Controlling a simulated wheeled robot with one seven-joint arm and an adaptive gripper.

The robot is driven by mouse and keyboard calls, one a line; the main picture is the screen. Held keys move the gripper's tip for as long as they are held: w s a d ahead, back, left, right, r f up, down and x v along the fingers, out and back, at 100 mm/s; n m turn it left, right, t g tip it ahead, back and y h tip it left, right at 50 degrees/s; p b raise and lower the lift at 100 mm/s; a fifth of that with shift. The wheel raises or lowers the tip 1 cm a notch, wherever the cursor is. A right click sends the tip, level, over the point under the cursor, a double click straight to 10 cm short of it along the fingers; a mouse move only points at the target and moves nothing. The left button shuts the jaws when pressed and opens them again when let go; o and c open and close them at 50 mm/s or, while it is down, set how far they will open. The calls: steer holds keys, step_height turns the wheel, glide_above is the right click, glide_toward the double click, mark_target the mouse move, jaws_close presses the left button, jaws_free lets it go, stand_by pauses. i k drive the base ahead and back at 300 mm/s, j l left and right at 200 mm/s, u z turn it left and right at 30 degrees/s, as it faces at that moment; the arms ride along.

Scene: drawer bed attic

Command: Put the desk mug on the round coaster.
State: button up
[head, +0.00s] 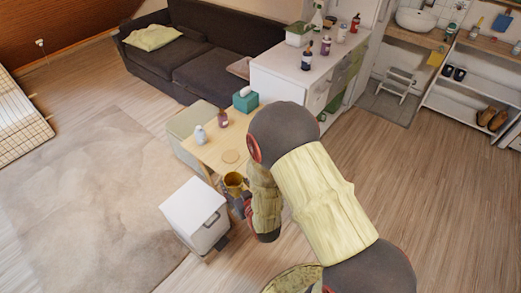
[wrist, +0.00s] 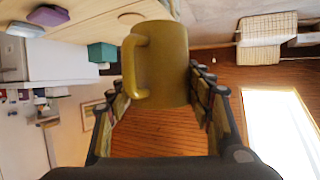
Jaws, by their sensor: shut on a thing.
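The mustard-yellow desk mug (wrist: 165,65) is between the fingers of my gripper (wrist: 160,95) in the wrist view, with its handle toward the left. In the head view the mug (head: 234,182) is at the near edge of the small wooden table, and my gripper (head: 240,200) is shut on it, partly hidden by my arm. The round coaster (head: 231,156) lies flat on the table, a little beyond the mug, and looks bare. The mug is apart from the coaster in the picture.
A white bin (head: 195,215) stands in front of the table. A white cabinet (head: 290,73) with bottles stands behind.

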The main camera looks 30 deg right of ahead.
mark_target(232, 157)
steer(key=i+j+z, duration=0.15)
steer(key=j+z, duration=0.2)
steer(key=i+j+z, duration=0.15)
steer(key=j+z, duration=0.55)
steer(key=i+j+z, duration=0.1)
steer(key=j+z, duration=0.25)
steer(key=j, duration=1)
steer(key=z, duration=0.05)
